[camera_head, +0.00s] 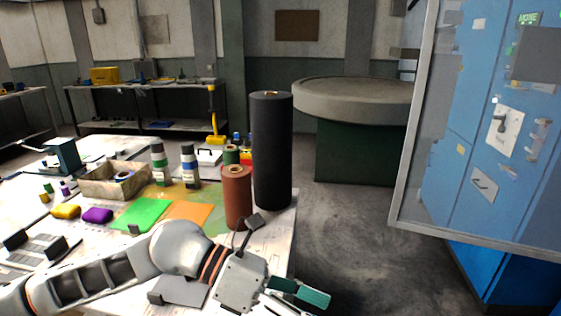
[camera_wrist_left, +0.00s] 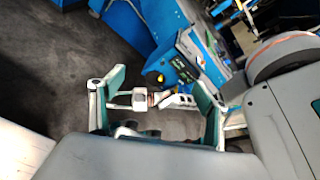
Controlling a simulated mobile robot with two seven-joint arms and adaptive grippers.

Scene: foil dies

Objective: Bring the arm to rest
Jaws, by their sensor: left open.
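My left gripper (camera_head: 300,294) is past the front right corner of the worktable (camera_head: 283,232), with its arm reaching in from the left over the table's front. In the left wrist view its two green-padded fingers (camera_wrist_left: 158,108) stand wide apart, with nothing held between them. Dark floor and blue furniture show beyond the fingers. A tall black roll (camera_head: 272,150) and a shorter brown roll (camera_head: 237,198) stand upright on the table behind the gripper, apart from it. My right gripper is in neither view.
On the table are a green sheet (camera_head: 142,214), an orange sheet (camera_head: 187,212), a cardboard box (camera_head: 100,185), two bottles, and yellow and purple pieces. A blue cabinet (camera_head: 470,130) behind a framed panel stands right. A round grey table (camera_head: 355,100) is behind. Floor between is open.

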